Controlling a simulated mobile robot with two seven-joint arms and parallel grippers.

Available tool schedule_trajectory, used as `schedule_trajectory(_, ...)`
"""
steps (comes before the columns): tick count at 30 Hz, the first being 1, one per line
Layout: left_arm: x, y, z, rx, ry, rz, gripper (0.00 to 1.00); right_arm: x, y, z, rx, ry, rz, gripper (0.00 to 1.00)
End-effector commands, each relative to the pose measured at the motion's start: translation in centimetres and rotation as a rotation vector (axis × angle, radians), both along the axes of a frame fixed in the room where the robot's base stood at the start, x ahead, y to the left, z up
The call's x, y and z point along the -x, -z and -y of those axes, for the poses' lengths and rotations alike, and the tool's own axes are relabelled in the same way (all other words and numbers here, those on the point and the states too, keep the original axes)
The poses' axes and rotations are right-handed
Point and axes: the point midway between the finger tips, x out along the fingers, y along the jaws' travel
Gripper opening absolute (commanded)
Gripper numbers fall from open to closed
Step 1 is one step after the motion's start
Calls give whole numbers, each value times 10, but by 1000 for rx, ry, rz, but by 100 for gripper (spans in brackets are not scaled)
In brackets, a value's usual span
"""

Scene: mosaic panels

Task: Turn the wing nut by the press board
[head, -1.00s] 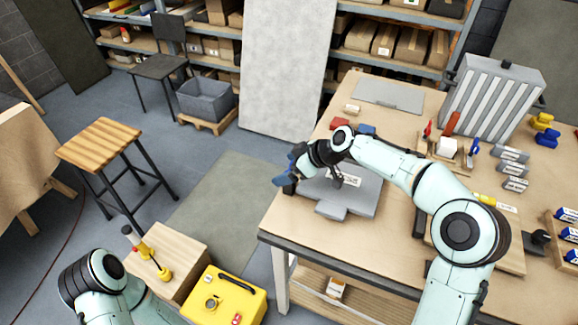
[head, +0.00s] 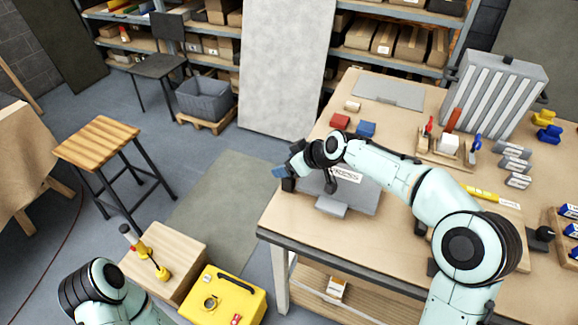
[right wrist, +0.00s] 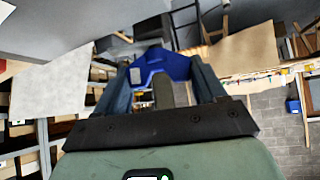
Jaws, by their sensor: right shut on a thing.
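The grey press board (head: 364,195) lies at the table's near left, with a white label reading "PRESS" partly behind my arm. My right gripper (head: 285,175) is at the board's left side, near the table's left edge. It is shut on a blue piece (head: 279,172). In the right wrist view the blue piece (right wrist: 165,66) sits between the fingertips, with a grey stem-like part in front of it. I cannot tell for sure that this piece is the wing nut. My left arm shows at the bottom left; its gripper is out of view.
Red (head: 340,121) and blue (head: 366,129) blocks stand behind the board. A tool holder (head: 447,158) and a ribbed grey panel (head: 495,95) stand further right. A stool (head: 97,142), a wooden box (head: 170,255) and a yellow case (head: 226,299) are left of the table.

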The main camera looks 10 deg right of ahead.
Motion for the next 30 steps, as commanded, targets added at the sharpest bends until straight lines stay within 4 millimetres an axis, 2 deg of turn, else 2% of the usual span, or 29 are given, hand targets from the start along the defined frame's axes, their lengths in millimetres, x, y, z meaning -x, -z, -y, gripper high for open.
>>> schedule_trajectory(11, 24, 35, 0, 0, 0, -28, 100, 1, -1, -5, 0, 344, 16, 40)
schedule_trajectory(19, 44, 75, 0, 0, 0, -49, 100, -1, 1, -4, -4, 605, 16, 40)
schedule_trajectory(24, 51, 96, 0, 0, 0, -58, 100, -1, 0, -3, -3, 767, 14, 40)
schedule_trajectory(30, 54, 108, 0, 1, 0, -62, 100, -1, -2, -3, -5, 955, 11, 40)
